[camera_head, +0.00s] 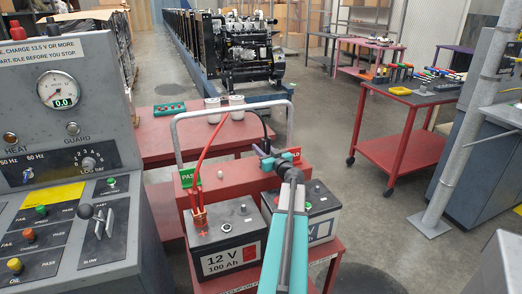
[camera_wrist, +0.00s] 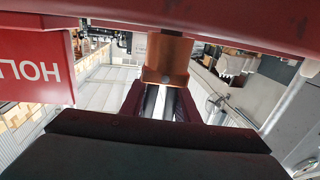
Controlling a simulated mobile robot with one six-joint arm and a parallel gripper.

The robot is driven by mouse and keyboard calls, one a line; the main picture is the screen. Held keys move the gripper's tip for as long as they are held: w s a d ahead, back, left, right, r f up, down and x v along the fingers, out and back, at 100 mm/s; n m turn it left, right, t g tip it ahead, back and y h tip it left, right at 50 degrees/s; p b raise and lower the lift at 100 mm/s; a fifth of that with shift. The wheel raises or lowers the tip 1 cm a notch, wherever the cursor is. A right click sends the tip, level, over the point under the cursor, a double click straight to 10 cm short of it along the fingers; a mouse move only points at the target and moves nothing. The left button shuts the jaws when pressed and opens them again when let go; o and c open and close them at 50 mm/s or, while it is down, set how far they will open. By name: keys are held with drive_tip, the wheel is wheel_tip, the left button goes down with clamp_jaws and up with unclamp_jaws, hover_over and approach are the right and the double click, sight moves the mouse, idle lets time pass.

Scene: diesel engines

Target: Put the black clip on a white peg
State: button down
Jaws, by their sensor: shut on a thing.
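In the head view my gripper (camera_head: 283,170) is at the end of my teal and grey arm, above the right part of the red box on the cart. It is shut on the black clip (camera_head: 267,161), from which a black cable rises. In the wrist view a copper-coloured part (camera_wrist: 166,60) stands ahead of the dark jaws, close to the red box (camera_wrist: 210,16). I cannot tell whether it touches anything. A small white peg (camera_head: 220,174) shows on the box's left part. My gripper hides part of the box's right side.
A red clip (camera_head: 199,217) with a red cable sits on the left battery (camera_head: 227,245). A second battery (camera_head: 321,213) stands beside it. The box has a green PASS sign (camera_head: 190,176) and a red HOLD sign (camera_head: 291,158). A grey handle frame (camera_head: 232,106) arches behind; a control console (camera_head: 60,150) stands left.

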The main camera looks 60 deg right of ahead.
drive_tip(key=c, duration=1.3)
unclamp_jaws()
drive_tip(key=shift+s+a+f, duration=0.1)
drive_tip(key=shift+a, duration=0.05)
